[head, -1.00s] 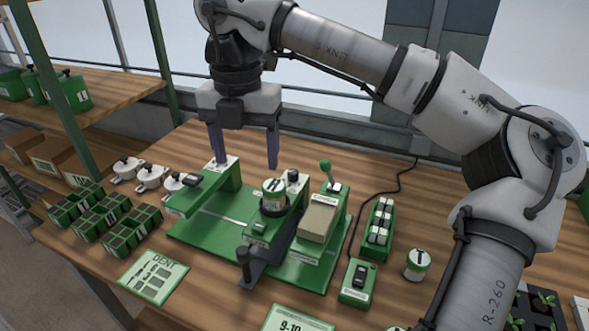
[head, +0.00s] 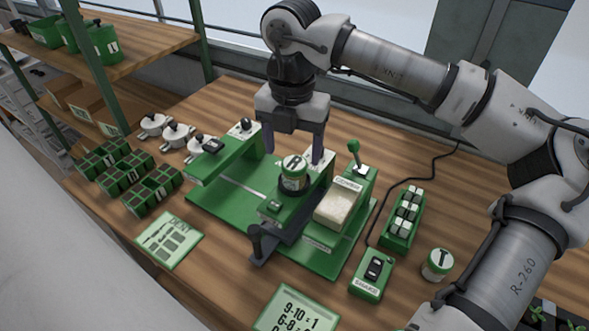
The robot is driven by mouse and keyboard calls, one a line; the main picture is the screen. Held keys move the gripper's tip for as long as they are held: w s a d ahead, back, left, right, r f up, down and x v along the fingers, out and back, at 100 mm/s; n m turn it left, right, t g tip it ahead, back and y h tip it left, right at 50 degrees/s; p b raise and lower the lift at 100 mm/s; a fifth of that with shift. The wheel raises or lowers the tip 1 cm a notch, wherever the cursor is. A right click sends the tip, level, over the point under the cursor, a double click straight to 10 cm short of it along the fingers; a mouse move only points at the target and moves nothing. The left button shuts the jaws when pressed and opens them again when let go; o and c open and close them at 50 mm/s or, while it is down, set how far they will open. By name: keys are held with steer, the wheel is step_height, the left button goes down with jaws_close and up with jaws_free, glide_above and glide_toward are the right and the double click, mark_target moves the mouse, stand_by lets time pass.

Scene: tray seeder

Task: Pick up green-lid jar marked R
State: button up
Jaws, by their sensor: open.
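The green-lid jar marked R (head: 294,173) stands upright in a dark round holder on the green seeder machine (head: 230,213). The letter on its lid looks like R. My gripper (head: 293,152) is open and empty, with its two purple-grey fingers pointing down. In the picture the fingers are just above and behind the jar, one to each side of its lid. I cannot tell their exact height over the jar, and I see no contact.
Another green-lid jar (head: 438,264), marked T, stands at the right. A shaker switch box (head: 372,272), a green rack of white blocks (head: 402,221) and a lever (head: 355,152) are near the machine. Green cell trays (head: 125,178) and white pots (head: 178,135) stand left.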

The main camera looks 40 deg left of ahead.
mark_target(295, 162)
steer(key=shift+w+f+p, duration=0.2)
steer(key=shift+f+p, duration=0.9)
steer(key=shift+f, duration=1.5)
steer(key=c, duration=1.1)
step_height(295, 162, up, 19)
steer(key=b, duration=0.4)
steer(key=shift+r, duration=0.1)
